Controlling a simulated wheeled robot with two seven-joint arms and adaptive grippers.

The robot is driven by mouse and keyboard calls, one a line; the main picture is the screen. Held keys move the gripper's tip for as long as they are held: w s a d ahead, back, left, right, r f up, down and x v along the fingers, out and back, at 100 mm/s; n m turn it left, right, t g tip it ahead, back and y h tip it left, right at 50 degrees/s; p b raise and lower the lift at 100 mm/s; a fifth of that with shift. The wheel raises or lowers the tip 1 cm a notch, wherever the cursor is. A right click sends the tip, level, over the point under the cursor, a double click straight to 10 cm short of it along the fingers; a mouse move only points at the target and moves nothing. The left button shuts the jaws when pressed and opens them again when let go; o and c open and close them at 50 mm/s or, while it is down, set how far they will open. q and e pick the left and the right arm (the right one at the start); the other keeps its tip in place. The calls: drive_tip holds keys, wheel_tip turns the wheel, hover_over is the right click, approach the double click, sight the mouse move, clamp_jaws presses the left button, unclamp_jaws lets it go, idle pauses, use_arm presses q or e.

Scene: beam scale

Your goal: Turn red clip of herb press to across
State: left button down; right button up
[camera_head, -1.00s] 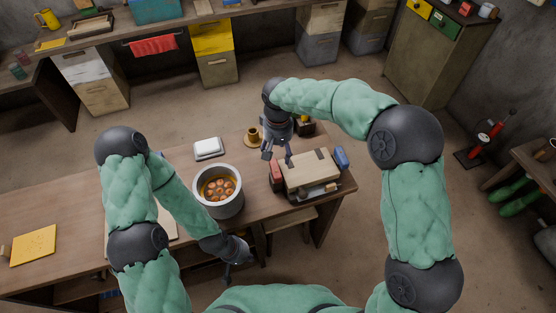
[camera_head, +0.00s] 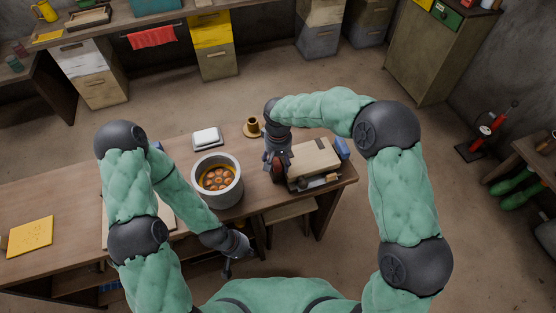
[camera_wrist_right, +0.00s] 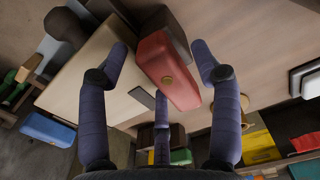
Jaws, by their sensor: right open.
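The herb press (camera_head: 316,157) is a pale wooden block at the right end of the table. Its red clip (camera_head: 279,172) is at the press's left end, partly hidden by my right gripper (camera_head: 277,160). In the right wrist view, the red clip (camera_wrist_right: 168,70) has a brass pivot and lies beside the wooden board (camera_wrist_right: 105,75). My right gripper (camera_wrist_right: 160,56) is open, with a finger on either side of the clip and visible gaps. A blue clip (camera_head: 342,149) is at the press's other end. My left gripper (camera_head: 229,262) hangs by the table's front edge, its fingers too small to read.
A metal pot (camera_head: 217,188) with round orange-red pieces stands left of the press. A white dish (camera_head: 206,137) and a brass cup (camera_head: 252,127) are behind it. A yellow board (camera_head: 30,237) lies at the far left. Table between pot and yellow board is partly covered by my left arm.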

drive_tip(key=c, duration=1.2)
drive_tip(key=shift+o, duration=0.2)
drive_tip(key=shift+m, duration=0.3)
drive_tip(key=m, duration=0.3)
drive_tip(key=shift+s+m+b, duration=0.15)
drive_tip(key=shift+m+b, duration=0.15)
drive_tip(key=shift+b, duration=0.05)
drive_tip(key=m, duration=0.4)
drive_tip(key=shift+s+m+b, duration=0.1)
drive_tip(key=shift+m+b, duration=0.2)
drive_tip(key=shift+b, duration=0.05)
drive_tip(key=m, duration=0.4)
drive_tip(key=shift+s+a+m+b, duration=0.1)
drive_tip(key=shift+a+m+b, duration=0.05)
drive_tip(key=shift+m+b, duration=0.2)
drive_tip(key=shift+a+m, duration=0.1)
drive_tip(key=shift+m, duration=1.65)
